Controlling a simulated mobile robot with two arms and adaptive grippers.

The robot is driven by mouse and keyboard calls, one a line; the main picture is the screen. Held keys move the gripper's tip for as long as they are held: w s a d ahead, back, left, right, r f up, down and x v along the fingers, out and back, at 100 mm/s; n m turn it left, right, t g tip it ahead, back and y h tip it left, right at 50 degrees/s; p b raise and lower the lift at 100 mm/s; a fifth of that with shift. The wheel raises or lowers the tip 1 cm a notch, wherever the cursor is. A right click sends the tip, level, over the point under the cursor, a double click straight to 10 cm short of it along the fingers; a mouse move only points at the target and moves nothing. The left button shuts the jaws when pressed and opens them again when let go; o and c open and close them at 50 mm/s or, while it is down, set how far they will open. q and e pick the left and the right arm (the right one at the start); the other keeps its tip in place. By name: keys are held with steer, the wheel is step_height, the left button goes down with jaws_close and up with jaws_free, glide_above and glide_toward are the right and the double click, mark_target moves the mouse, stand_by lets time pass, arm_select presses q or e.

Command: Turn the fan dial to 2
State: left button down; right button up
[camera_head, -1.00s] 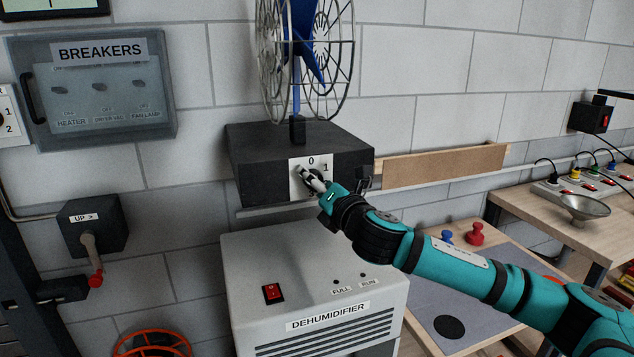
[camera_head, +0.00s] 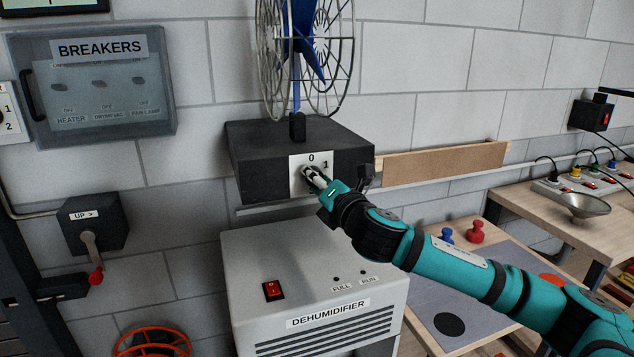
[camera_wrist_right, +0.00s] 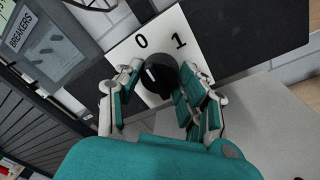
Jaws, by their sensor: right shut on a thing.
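The fan (camera_head: 300,55) is a blue-bladed fan in a wire cage on a dark box (camera_head: 265,160). A white plate (camera_head: 297,177) on the box front shows 0 and 1; no 2 is visible. The round black dial (camera_wrist_right: 159,75) sits on this plate, with a white mark on its face towards the 0 side. My right gripper (camera_head: 314,178) is at the dial. In the wrist view its fingers (camera_wrist_right: 157,90) stand on both sides of the dial, shut on it. They hide the lower part of the plate. My left gripper is not in view.
A grey dehumidifier (camera_head: 310,260) stands just below the fan box. A breaker panel (camera_head: 95,85) and a lever box (camera_head: 92,225) are on the wall at left. A bench with a power strip (camera_head: 575,185) and metal bowl (camera_head: 585,207) is at right.

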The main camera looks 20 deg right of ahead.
steer(key=m, duration=0.2)
steer(key=m+b, duration=0.1)
steer(key=m, duration=0.3)
steer(key=shift+a+f+b, duration=0.1)
steer(key=shift+f+b, duration=0.15)
steer(key=shift+b, duration=0.1)
steer(key=m, duration=0.3)
steer(key=shift+m+t+h+b, duration=0.3)
steer(key=shift+m+t+b, duration=0.05)
steer(key=shift+m+t, duration=0.05)
steer(key=m, duration=0.3)
steer(key=m+h, duration=0.1)
steer(key=m, duration=0.5)
steer(key=shift+a+r, duration=0.1)
steer(key=m+h+p, duration=0.1)
steer(key=m, duration=0.5)
